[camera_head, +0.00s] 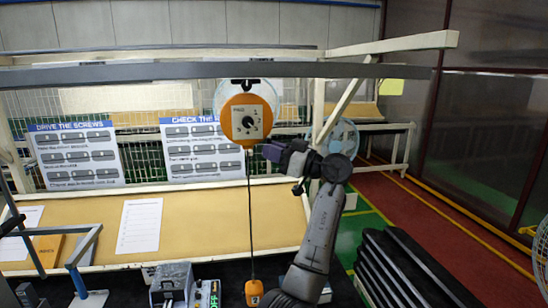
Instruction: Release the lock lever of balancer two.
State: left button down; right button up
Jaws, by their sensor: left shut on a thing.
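An orange round balancer (235,101) with a pale square face plate and a black knob hangs from the dark overhead rail. Its black cable (249,215) runs straight down to an orange end piece (254,292) near the bottom edge. My left gripper (268,152) is at the balancer's lower right edge, its arm rising from the bottom centre. It is shut on a small part there, which looks like the lock lever; the fingers mostly hide it. My right gripper is not in view.
The dark overhead rail (120,73) crosses above the tan bench (190,215). Instruction boards (75,155) stand behind it. A grey metal device (172,283) and a blue-grey frame (84,246) are at lower left. Black stacked strips (410,265) lie at lower right.

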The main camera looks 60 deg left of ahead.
pick_arm(q)
jog(key=c, duration=1.2)
grip_release()
jog(key=b+v, duration=0.4)
jog(key=v, duration=0.9)
jog(key=shift+w+d, duration=0.3)
